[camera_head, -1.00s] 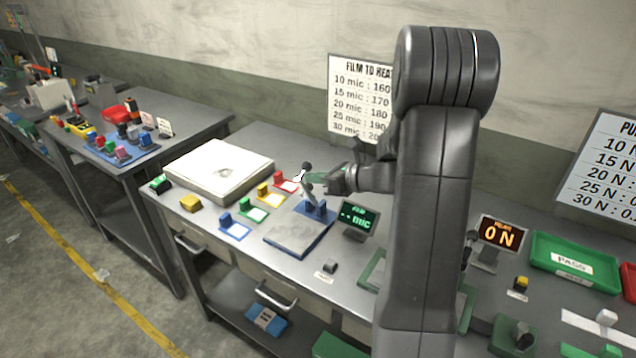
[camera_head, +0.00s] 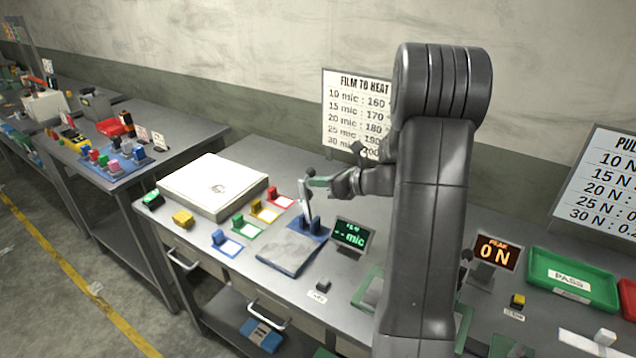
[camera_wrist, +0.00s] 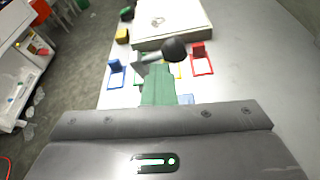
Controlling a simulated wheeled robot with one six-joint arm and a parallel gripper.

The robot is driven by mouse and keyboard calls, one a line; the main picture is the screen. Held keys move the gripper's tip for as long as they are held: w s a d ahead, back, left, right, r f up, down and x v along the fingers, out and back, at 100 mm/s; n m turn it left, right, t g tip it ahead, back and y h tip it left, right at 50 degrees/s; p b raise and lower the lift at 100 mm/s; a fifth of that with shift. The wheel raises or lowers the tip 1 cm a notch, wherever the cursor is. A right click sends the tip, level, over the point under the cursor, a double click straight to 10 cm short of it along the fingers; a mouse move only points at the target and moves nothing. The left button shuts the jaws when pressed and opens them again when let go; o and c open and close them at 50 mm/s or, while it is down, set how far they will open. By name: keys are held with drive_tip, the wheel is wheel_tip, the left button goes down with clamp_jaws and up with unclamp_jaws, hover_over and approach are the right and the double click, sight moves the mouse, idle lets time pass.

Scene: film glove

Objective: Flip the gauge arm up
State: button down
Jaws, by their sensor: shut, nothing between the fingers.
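The gauge arm (camera_head: 305,204) is a pale lever with a dark knob on its end. It stands up from a blue mount (camera_head: 313,228) behind a grey plate (camera_head: 290,251). My gripper (camera_head: 318,182) is shut and empty, with its green-tinted fingers close beside the arm's upper end. In the wrist view the dark knob (camera_wrist: 174,50) shows just beyond my gripper's fingertips (camera_wrist: 158,72); whether they touch cannot be told. The gauge display (camera_head: 352,234) right of the mount reads "-- mic".
Blue, green, yellow and red blocks with pale cards (camera_head: 229,246) stand left of the gauge. A white slab (camera_head: 213,185) lies at the back left. A small dark button (camera_head: 323,285) sits in front. A display reading "0 N" (camera_head: 495,252) and a green PASS tray (camera_head: 572,271) are to the right.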

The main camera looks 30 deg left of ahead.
drive_tip(key=shift+w+d+r, duration=0.1)
drive_tip(key=shift+w+r, duration=0.1)
drive_tip(key=shift+w, duration=0.05)
drive_tip(key=b+v, duration=0.2)
drive_tip(key=v, duration=1.1)
drive_tip(key=shift+s+d+b, duration=0.3)
drive_tip(key=shift+b, duration=0.1)
drive_tip(key=p+x, duration=0.2)
drive_tip(key=x, duration=1)
drive_tip(key=shift+w+a+f+p, duration=0.2)
drive_tip(key=shift+w+a+p, duration=0.1)
drive_tip(key=shift+a, duration=0.05)
drive_tip(key=shift+s+d, duration=0.1)
